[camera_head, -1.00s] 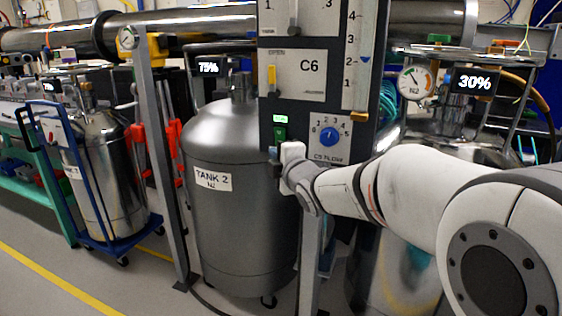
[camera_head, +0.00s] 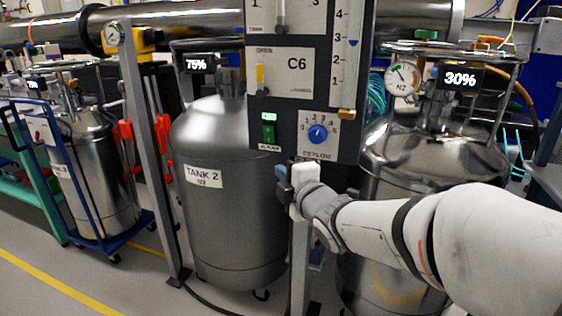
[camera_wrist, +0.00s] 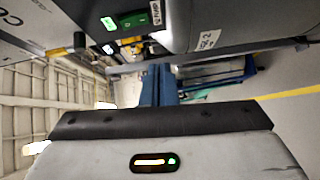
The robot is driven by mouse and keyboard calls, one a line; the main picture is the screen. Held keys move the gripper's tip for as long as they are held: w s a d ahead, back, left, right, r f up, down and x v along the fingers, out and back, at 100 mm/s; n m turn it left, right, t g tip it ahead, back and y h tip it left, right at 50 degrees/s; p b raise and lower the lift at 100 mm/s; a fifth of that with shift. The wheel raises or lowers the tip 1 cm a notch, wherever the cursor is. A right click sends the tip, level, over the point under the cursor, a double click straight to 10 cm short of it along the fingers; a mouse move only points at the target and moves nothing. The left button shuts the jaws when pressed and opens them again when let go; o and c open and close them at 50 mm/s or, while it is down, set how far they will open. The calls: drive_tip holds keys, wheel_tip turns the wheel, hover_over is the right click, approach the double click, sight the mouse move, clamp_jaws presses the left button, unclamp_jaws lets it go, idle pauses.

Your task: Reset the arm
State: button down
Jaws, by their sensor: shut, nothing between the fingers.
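My arm reaches in from the right in the head view, and my gripper (camera_head: 283,182) is just below the lower left edge of the control panel (camera_head: 345,100). Its small dark-blue fingers also show in the wrist view (camera_wrist: 159,88), shut with nothing between them. On the panel, a green switch (camera_head: 269,132) and a blue flow knob (camera_head: 317,133) are above my gripper. The green switch also shows in the wrist view (camera_wrist: 130,20), apart from the fingers.
The grey TANK 2 (camera_head: 230,240) stands behind and left of my gripper. A shiny tank (camera_head: 425,160) with a gauge is behind my arm. A grey post (camera_head: 146,150) and a blue cart (camera_head: 130,228) stand at left. Floor is open at front left.

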drive_tip(key=s+d+r+m+g+h+p, duration=0.6)
drive_tip(key=d+m+p, duration=0.45)
drive_tip(key=p, duration=0.45)
drive_tip(key=s+d+r+m+g+p, duration=0.1)
drive_tip(key=s+r+m+g+p, duration=0.1)
drive_tip(key=s+m+p, duration=0.1)
drive_tip(key=s+d+r+m+g+p, duration=0.1)
drive_tip(key=s+r+m+g+p, duration=0.1)
drive_tip(key=s+p, duration=0.4)
drive_tip(key=s+d+r+m+g+h+p, duration=0.1)
drive_tip(key=s+r+m+g+p, duration=0.2)
drive_tip(key=s+m+p, duration=0.2)
drive_tip(key=s+m, duration=0.1)
drive_tip(key=s, duration=0.2)
drive_tip(key=shift+s+r, duration=0.15)
drive_tip(key=shift+r, duration=0.2)
